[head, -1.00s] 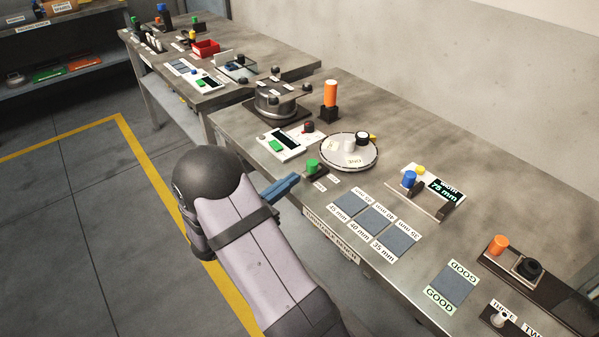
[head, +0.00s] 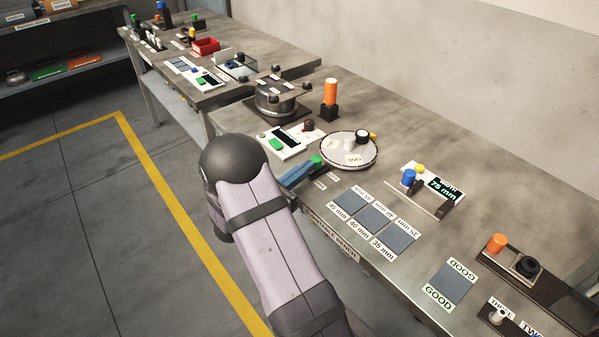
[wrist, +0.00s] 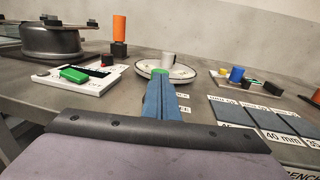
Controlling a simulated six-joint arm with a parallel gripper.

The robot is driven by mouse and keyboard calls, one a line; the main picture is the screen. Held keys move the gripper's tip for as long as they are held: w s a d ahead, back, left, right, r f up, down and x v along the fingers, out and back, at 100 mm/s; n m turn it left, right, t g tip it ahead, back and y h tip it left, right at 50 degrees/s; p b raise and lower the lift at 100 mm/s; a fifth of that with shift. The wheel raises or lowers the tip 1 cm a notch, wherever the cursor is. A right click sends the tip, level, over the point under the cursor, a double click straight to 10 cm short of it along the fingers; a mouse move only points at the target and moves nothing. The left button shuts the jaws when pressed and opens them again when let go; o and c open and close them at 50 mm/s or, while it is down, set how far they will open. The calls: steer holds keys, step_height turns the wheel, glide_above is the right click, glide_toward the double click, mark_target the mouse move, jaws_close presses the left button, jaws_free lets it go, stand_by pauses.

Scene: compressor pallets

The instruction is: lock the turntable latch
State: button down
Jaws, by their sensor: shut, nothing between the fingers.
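The latch's green knob (head: 317,160) is at the turntable's near edge, partly hidden by my fingers. My gripper (head: 309,168) has blue fingers, shut and empty, with the tips at the green knob's near side. In the wrist view the fingers (wrist: 168,82) point at the turntable (wrist: 188,75), and the green knob (wrist: 160,74) shows just past the tips. Whether they touch it is not clear.
A white panel with a green button (head: 276,143) lies left of the turntable. An orange cylinder (head: 330,92) on a black block stands behind it. Grey pads (head: 374,218) and a width gauge (head: 443,187) lie to the right.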

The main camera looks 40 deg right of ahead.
steer(key=shift+d, duration=1.05)
steer(key=shift+r, duration=0.1)
steer(key=shift+a, duration=0.15)
steer(key=s+a, duration=0.2)
steer(key=a, duration=1.2)
steer(key=shift+b, duration=0.4)
steer(key=shift+s, duration=0.1)
